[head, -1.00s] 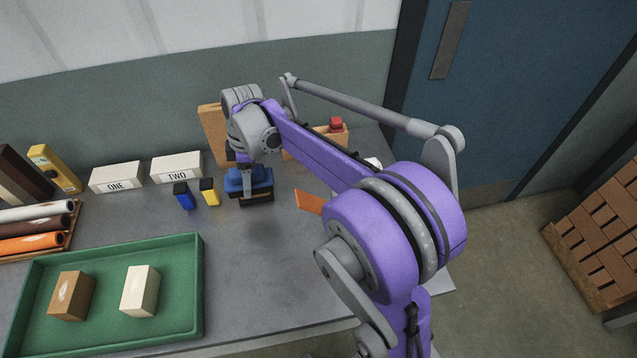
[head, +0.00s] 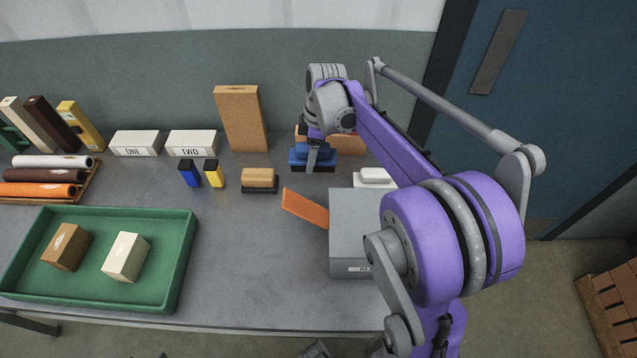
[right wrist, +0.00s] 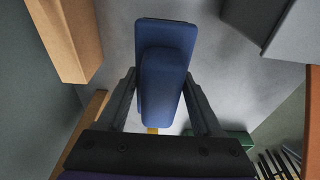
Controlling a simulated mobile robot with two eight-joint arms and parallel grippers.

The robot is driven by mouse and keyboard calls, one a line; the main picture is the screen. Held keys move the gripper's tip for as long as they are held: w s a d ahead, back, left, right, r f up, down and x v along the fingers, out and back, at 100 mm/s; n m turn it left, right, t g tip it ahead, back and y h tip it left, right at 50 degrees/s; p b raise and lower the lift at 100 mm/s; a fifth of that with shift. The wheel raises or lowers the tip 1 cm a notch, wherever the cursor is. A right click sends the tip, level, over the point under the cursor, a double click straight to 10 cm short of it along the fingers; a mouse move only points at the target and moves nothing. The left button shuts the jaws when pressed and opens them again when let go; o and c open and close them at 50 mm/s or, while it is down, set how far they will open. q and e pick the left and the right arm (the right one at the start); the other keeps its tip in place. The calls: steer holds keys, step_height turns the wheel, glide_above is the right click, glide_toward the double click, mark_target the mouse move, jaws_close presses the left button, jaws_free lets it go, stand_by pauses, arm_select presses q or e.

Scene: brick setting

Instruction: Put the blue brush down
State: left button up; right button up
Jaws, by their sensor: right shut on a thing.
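The blue brush (head: 300,160), with a dark underside, is in my right gripper (head: 313,158) toward the back of the grey table (head: 250,235). In the right wrist view the blue brush (right wrist: 162,90) lies between the two fingers of my right gripper (right wrist: 163,105), which are shut on it. I cannot tell whether its underside touches the tabletop. A wooden-topped brush (head: 259,178) with a dark base stands on the table to its left. My left gripper is not in view.
A wooden box (head: 350,143) is just behind the blue brush. A grey box (head: 350,220) with an orange flap (head: 305,206) stands in front, and a white-topped item (head: 375,176) to its right. A tall tan block (head: 240,120) stands back left. A green tray (head: 185,250) is front left.

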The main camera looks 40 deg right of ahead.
glide_above(310, 187)
step_height(310, 187, down, 5)
steer(key=shift+d+r, duration=0.1)
steer(key=shift+d, duration=0.05)
steer(key=shift+f+b, duration=0.35)
steer(key=shift+f, duration=1.95)
steer(key=shift+s, duration=0.1)
steer(key=shift+f, duration=0.1)
steer(key=o, duration=1.3)
steer(key=shift+r, duration=0.25)
steer(key=r, duration=0.4)
steer(key=d+r, duration=0.1)
steer(key=r, duration=0.2)
steer(key=s+r+p, duration=0.1)
steer(key=r, duration=0.3)
steer(key=shift+s+d+r, duration=0.1)
steer(key=shift+d+r, duration=0.15)
steer(key=shift+r, duration=0.1)
